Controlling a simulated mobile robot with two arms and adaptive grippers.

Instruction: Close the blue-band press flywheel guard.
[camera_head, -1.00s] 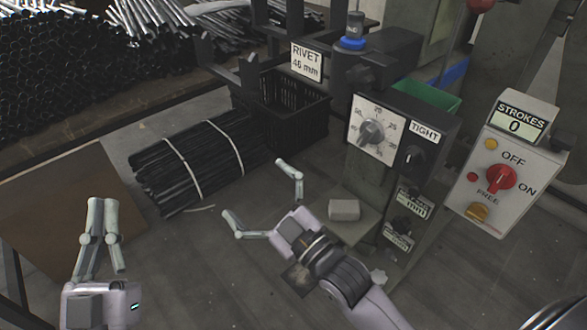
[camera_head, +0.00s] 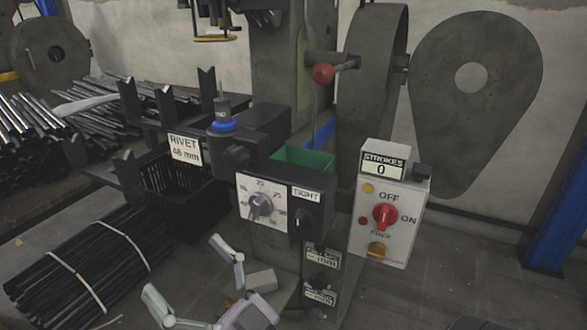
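The blue-band press (camera_head: 272,70) stands in the middle, with a blue ring (camera_head: 222,126) around its lower tool post. Its dark grey flywheel (camera_head: 372,85) shows nearly edge-on behind the control box. A large teardrop-shaped grey guard (camera_head: 500,120) with a round lighter area stands to the right of the flywheel. It looks swung out to the side, with the wheel uncovered; a small joint shows between them. My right gripper (camera_head: 182,264) is open and empty at the bottom, in front of the press and far below the guard. My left gripper is out of view.
A control box (camera_head: 395,240) with a red knob and a dial box (camera_head: 258,222) face me. A black crate (camera_head: 180,200) and a rod bundle (camera_head: 75,270) are left.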

